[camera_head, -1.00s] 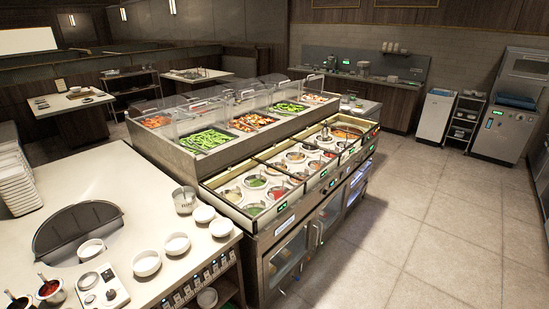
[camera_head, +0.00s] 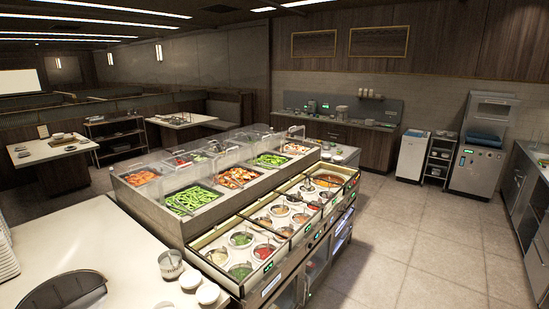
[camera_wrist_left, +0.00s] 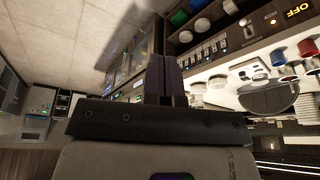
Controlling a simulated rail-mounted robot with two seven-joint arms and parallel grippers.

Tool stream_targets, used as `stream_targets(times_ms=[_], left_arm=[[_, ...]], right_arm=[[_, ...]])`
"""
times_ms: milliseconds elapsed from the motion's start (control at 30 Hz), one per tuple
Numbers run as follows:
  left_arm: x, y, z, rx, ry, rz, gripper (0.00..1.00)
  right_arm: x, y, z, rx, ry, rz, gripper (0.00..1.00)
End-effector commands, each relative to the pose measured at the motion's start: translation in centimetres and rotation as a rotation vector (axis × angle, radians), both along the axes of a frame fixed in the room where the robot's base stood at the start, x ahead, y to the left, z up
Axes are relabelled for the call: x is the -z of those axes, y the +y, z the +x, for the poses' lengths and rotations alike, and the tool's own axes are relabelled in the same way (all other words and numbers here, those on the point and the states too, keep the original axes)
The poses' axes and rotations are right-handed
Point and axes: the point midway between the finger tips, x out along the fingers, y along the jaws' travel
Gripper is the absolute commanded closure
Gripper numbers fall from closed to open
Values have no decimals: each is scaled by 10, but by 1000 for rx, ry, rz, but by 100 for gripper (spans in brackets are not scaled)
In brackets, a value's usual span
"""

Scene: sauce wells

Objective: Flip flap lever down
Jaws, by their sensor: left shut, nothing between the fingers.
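My left gripper (camera_wrist_left: 166,80) shows in the left wrist view with its two fingers together and nothing between them. It points toward the counter's front, apart from the controls as far as I can tell. A row of small switches (camera_wrist_left: 206,54) runs along the counter front beside the fingers. A small lever-like control (camera_wrist_left: 247,30) stands on a dark panel near a lit OFF display (camera_wrist_left: 293,13). I cannot tell which control is the flap lever. The dark half-round flap (camera_head: 64,294) lies on the white counter and also shows in the left wrist view (camera_wrist_left: 268,98).
White bowls (camera_head: 208,293) and a metal pot (camera_head: 171,264) stand near the counter's edge. The sauce-well station (camera_head: 240,262) stands beside the counter, with food pans (camera_head: 190,200) behind. The tiled floor (camera_head: 410,240) at right is clear.

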Motion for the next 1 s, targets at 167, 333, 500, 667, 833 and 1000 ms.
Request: stream_targets(times_ms=[167, 333, 500, 667, 833, 1000], left_arm=[[-61, 0, 0, 0, 0, 0, 100], [-85, 0, 0, 0, 0, 0, 100], [-94, 0, 0, 0, 0, 0, 100], [-94, 0, 0, 0, 0, 0, 100], [-91, 0, 2, 0, -5, 0, 100], [-72, 1, 31, 2, -76, 3, 100]], right_arm=[[-62, 0, 0, 1, -2, 1, 57], [-86, 0, 0, 0, -1, 0, 57], [-94, -1, 0, -1, -1, -2, 57], [-94, -2, 0, -5, 1, -8, 57], [-90, -3, 0, -6, 2, -10, 57], [-57, -3, 0, -6, 1, -10, 57]])
